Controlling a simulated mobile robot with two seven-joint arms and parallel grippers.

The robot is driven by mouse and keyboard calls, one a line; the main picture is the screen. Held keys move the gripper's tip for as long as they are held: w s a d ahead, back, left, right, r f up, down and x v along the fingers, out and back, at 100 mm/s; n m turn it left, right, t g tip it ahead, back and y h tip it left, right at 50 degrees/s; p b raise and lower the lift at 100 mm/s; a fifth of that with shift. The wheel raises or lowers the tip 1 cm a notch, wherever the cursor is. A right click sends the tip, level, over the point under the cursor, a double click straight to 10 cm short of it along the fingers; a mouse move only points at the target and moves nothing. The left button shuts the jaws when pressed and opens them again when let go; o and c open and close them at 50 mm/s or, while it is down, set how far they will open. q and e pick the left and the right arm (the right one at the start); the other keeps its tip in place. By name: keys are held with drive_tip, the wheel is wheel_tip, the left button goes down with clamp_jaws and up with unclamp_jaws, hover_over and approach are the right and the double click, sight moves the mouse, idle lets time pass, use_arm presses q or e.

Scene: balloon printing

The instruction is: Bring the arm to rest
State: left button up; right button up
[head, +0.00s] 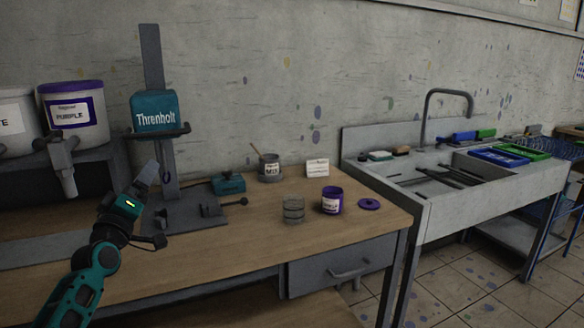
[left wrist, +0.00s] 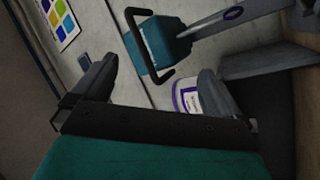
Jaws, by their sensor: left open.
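My left arm comes in from the lower left in the head view. Its gripper (head: 150,176) is raised over the left part of the workbench, in front of the stand of the teal Threnholt machine (head: 154,112). In the left wrist view the gripper (left wrist: 157,80) has its two dark fingers spread apart with nothing between them. Beyond the fingers are the teal machine head (left wrist: 165,45) and a white and purple bucket (left wrist: 187,100). My right arm does not show.
The purple bucket (head: 74,116) with a grey tap stands on a shelf at left. The wooden bench (head: 240,240) holds a purple jar (head: 332,200), a purple lid (head: 369,204), a grey ribbed container (head: 293,210) and a brush pot (head: 269,168). A sink (head: 440,200) stands at right.

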use_arm(q)
wheel_tip(320, 180, down, 6)
drive_tip(key=a+m+g+y, duration=0.2)
drive_tip(key=m+g, duration=0.2)
drive_tip(key=m, duration=0.8)
drive_tip(key=s+d+f+g+h, duration=0.1)
drive_tip(key=s+d+f, duration=0.25)
drive_tip(key=f, duration=0.25)
drive_tip(key=s+d+f+m+g, duration=0.1)
drive_tip(key=s+d+f, duration=0.1)
drive_tip(key=s+f, duration=0.3)
drive_tip(key=s+d+f+g+h, duration=0.1)
drive_tip(key=s+d+f, duration=0.1)
drive_tip(key=f, duration=0.5)
drive_tip(key=s+d+f+g, duration=0.1)
drive_tip(key=s+d+f, duration=0.2)
drive_tip(key=s, duration=0.5)
drive_tip(key=s+d+f+g+h, duration=0.1)
drive_tip(key=s+d+f, duration=0.2)
drive_tip(key=s, duration=0.6)
drive_tip(key=s+d+f+n+g+h, duration=0.1)
drive_tip(key=s+d+f+g, duration=0.1)
drive_tip(key=s+f, duration=0.4)
drive_tip(key=s+d, duration=0.1)
drive_tip(key=s, duration=0.2)
drive_tip(key=shift+d, duration=0.35)
